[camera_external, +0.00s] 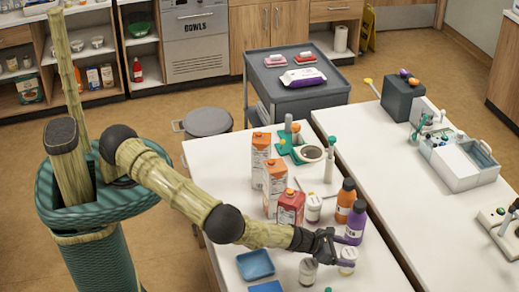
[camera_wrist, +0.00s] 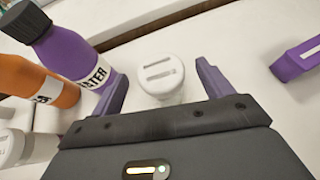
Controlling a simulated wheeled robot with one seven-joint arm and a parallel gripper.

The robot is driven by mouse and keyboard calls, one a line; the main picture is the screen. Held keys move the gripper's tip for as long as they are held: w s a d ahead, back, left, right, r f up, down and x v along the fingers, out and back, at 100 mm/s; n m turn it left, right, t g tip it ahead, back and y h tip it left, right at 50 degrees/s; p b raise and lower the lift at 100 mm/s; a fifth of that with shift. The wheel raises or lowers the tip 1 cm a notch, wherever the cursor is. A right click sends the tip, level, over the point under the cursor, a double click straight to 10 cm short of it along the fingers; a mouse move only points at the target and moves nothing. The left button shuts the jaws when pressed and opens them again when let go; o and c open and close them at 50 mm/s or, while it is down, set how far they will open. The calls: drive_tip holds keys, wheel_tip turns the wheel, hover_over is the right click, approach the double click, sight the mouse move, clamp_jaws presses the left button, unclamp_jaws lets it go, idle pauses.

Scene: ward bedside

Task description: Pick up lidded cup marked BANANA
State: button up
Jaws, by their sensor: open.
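A white lidded cup (camera_wrist: 160,75) stands between the two fingertips of my gripper (camera_wrist: 163,82) in the wrist view, with slot-like marks on its lid. It also shows by my gripper (camera_external: 342,250) in the external view, as a white cup (camera_external: 347,268) with a yellowish label. My gripper is open, and I see no grip on the cup. Other white lidded cups stand at the front (camera_external: 307,272) and behind my wrist (camera_external: 313,207). I cannot read the word BANANA on any of them.
A purple bottle (camera_external: 355,226) marked "...ATER" stands close beside my left finger in the wrist view. An orange bottle (camera_external: 345,200) and several cartons (camera_external: 275,185) stand behind. Blue trays (camera_external: 255,264) lie at left. The right table's (camera_external: 420,230) near part is bare.

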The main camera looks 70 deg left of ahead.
drive_tip(key=c, duration=1.5)
drive_tip(key=shift+c, duration=0.2)
drive_tip(key=shift+r, duration=0.1)
wheel_tip(320, 180, up, 10)
drive_tip(key=b, duration=0.3)
drive_tip(key=shift+b, duration=0.35)
